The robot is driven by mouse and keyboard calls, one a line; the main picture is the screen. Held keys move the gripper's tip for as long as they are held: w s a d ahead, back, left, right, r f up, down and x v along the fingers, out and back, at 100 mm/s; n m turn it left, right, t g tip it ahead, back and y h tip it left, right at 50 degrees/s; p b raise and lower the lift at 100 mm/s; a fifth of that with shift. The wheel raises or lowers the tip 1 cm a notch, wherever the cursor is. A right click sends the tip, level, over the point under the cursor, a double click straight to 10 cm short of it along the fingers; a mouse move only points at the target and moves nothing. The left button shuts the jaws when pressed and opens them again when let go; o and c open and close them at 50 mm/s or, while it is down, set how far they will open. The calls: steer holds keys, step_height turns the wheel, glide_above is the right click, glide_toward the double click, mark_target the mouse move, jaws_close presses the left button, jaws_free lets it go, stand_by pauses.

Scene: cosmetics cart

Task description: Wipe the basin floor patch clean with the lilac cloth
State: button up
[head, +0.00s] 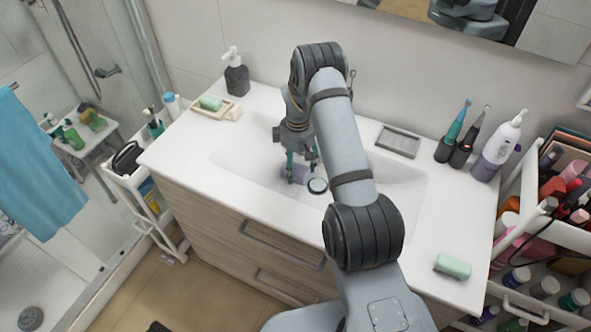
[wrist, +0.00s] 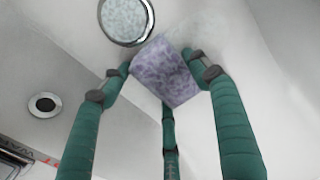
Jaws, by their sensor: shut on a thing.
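The lilac cloth (wrist: 168,75) is a small mottled block pinched between the green fingertips of my gripper (wrist: 163,70) in the wrist view. In the head view my gripper (head: 300,163) points down into the white basin (head: 398,190), with the lilac cloth (head: 297,174) low at its tips. The cloth is at or close to the basin floor; I cannot tell whether it touches. A faint greyish smear (wrist: 207,28) shows just beyond the cloth in the wrist view. My arm hides part of the basin in the head view.
A round rimmed disc (head: 318,186) lies in the basin right beside the cloth. A small drain-like ring (wrist: 44,104) shows at left in the wrist view. A soap dish (head: 217,109), dark pump bottle (head: 236,75), grey tray (head: 398,141) and green soap bar (head: 453,266) stand around the basin.

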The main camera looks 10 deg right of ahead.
mark_target(287, 191)
steer(key=shift+s+a, duration=1.2)
steer(key=shift+s, duration=0.15)
steer(key=shift+s+a+f+b, duration=0.1)
steer(key=shift+s+a+b, duration=0.25)
steer(key=shift+s+a, duration=0.4)
steer(key=shift+s+a+b, duration=0.35)
steer(key=shift+s+a, duration=0.15)
steer(key=shift+s, duration=0.3)
steer(key=shift+w+d, duration=1.25)
steer(key=shift+w, duration=0.2)
steer(key=shift+w+d, duration=1.2)
steer(key=shift+w, duration=0.25)
steer(key=shift+s+a+b, duration=0.55)
steer(key=shift+s+a, duration=0.7)
steer(key=shift+s, duration=0.25)
steer(key=shift+s+a+b, duration=0.5)
steer(key=shift+s+a, duration=0.7)
steer(key=shift+s, duration=0.25)
step_height(287, 191, up, 7)
steer(key=p, duration=0.5)
steer(key=shift+w, duration=0.1)
